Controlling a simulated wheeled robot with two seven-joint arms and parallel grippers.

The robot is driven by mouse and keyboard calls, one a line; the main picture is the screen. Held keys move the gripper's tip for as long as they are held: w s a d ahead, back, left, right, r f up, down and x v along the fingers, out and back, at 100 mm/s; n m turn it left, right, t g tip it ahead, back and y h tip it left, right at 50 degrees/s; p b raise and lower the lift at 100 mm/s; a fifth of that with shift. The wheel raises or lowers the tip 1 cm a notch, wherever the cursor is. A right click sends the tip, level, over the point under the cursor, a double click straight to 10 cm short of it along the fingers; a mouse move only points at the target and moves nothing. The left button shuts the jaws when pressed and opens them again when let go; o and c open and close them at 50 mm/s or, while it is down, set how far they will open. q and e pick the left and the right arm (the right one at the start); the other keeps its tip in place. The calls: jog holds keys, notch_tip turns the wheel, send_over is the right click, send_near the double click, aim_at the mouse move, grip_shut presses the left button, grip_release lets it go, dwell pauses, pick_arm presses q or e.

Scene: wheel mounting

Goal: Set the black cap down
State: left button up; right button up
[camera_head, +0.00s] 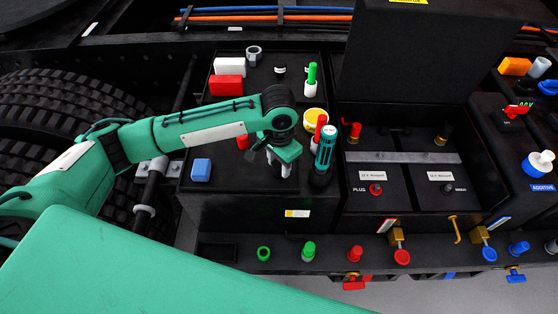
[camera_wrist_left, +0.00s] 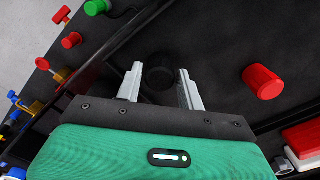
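My left gripper (camera_head: 279,165) points down over the black box top (camera_head: 222,178), just left of the teal-and-white cylinder (camera_head: 326,148). In the left wrist view its two light grey fingers (camera_wrist_left: 160,85) stand apart. A dark round thing, apparently the black cap (camera_wrist_left: 159,78), lies between them. Black on black, I cannot tell whether the fingers touch the cap or whether it rests on the box top. In the head view the fingers and hand mostly hide it. My right gripper is not in view.
A red cylinder (camera_wrist_left: 263,82) stands beside the gripper. Red (camera_head: 227,86), white (camera_head: 230,67) and blue (camera_head: 201,169) blocks and a yellow-topped round piece (camera_head: 314,119) stand on the box. A front ledge (camera_head: 330,262) holds several coloured knobs.

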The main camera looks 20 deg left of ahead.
aim_at(279, 165)
pick_arm(q)
jog(key=shift+o, duration=0.7)
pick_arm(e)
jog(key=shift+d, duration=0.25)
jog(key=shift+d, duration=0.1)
pick_arm(q)
jog(key=shift+r, duration=0.25)
notch_tip(279, 165, up, 12)
jog(key=b, duration=0.2)
jog(key=shift+b, duration=0.3)
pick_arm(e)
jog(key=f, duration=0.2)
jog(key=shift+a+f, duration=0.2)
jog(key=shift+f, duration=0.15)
pick_arm(q)
jog(key=shift+f, duration=0.15)
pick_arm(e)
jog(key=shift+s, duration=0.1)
